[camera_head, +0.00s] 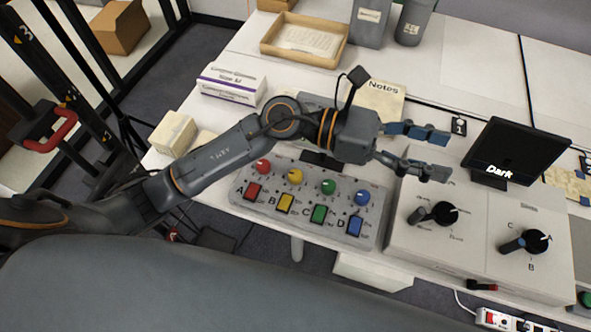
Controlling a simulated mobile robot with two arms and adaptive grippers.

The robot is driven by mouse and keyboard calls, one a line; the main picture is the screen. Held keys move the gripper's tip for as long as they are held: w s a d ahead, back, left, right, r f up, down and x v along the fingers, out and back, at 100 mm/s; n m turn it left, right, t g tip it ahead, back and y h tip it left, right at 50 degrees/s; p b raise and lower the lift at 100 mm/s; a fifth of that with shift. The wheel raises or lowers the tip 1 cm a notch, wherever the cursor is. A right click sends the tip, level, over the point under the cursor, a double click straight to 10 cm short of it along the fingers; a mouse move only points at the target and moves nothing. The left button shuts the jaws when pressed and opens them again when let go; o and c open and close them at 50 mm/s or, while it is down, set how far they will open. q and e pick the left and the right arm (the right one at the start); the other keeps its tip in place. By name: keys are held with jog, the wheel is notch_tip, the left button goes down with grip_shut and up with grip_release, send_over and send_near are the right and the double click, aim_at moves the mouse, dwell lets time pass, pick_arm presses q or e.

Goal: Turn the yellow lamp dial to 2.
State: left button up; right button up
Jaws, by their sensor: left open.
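My left gripper (430,152) is open and empty, its fingers pointing right, above the back left of a white control box. Labels A, B and C surround the right dial; the left dial's are too small to read. A grey panel (370,236) has a round yellow knob or lamp (295,176) above a yellow button B (285,203). My right gripper is out of view.
A black screen reading "Dark" (515,150) stands behind the box, right of my gripper. A purple-striped carton (232,84), wooden tray (269,45) and notes pad (380,100) lie farther back. A tag "1" (458,128) is on the table (440,70).

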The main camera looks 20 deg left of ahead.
pick_arm(q)
notch_tip(320, 180, down, 6)
jog(key=a+m+g+y, duration=0.1)
jog(key=m+g+y, duration=0.1)
jog(key=m+y, duration=0.2)
jog(key=m+t+y, duration=0.2)
jog(key=m+y, duration=0.3)
jog(key=y, duration=1)
send_near(295, 174)
notch_tip(295, 174, down, 8)
jog(key=p, duration=0.3)
jog(key=shift+a+r, duration=0.1)
jog(key=shift+r, duration=0.1)
jog(key=shift+f, duration=0.8)
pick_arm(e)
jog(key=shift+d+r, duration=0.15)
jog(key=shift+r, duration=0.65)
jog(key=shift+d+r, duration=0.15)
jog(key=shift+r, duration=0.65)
pick_arm(q)
jog(key=shift+c, duration=0.4)
jog(key=c, duration=1.1)
